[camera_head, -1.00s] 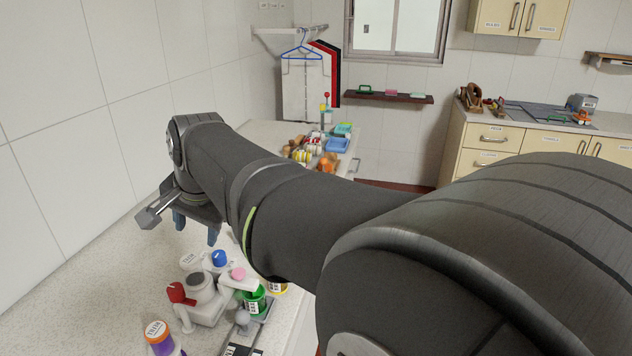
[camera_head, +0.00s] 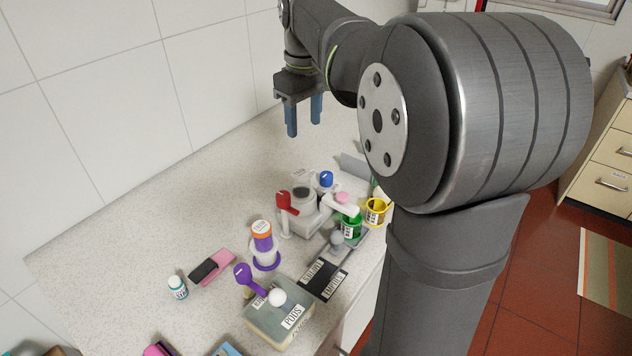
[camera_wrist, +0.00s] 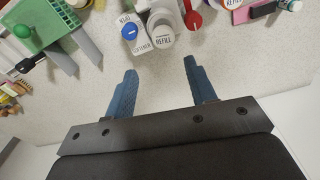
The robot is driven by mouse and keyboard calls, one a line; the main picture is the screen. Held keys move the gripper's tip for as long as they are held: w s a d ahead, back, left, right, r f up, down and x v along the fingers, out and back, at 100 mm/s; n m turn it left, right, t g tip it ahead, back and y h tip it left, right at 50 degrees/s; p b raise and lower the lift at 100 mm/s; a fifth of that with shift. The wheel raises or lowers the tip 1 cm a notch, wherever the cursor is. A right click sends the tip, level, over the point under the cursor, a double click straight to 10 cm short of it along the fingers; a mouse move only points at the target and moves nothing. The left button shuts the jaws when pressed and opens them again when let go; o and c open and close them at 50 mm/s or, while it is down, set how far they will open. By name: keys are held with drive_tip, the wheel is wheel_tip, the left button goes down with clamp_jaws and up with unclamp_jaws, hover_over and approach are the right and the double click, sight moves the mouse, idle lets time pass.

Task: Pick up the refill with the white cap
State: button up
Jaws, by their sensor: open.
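The refill with the white cap (camera_wrist: 163,41) shows in the wrist view, its cap labelled REFILL, just beyond my fingertips and between their lines. My gripper (camera_head: 304,128) is open and empty above the counter, behind the bottle group in the head view. In the wrist view my gripper (camera_wrist: 160,66) has its two blue fingers apart with bare counter between them.
A blue-capped softener bottle (camera_wrist: 132,33) stands close left of the refill in the wrist view, and a red-capped item (camera_wrist: 192,20) close right. An orange-topped refill (camera_head: 262,240) stands farther forward. The counter (camera_head: 165,240) left of the group is largely clear; a tiled wall (camera_head: 100,100) bounds it.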

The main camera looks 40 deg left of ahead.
drive_tip(key=n, duration=0.2)
approach(300, 172)
drive_tip(key=f, duration=0.7)
drive_tip(key=shift+w+d, duration=0.2)
drive_tip(key=shift+d, duration=0.1)
drive_tip(key=shift+s+a+f, duration=0.1)
drive_tip(key=shift+a+f, duration=0.1)
drive_tip(key=shift+f, duration=1.2)
drive_tip(key=shift+s+a+f, duration=0.1)
drive_tip(key=shift+a+f, duration=0.1)
drive_tip(key=shift+f, duration=1.2)
drive_tip(key=c, duration=0.7)
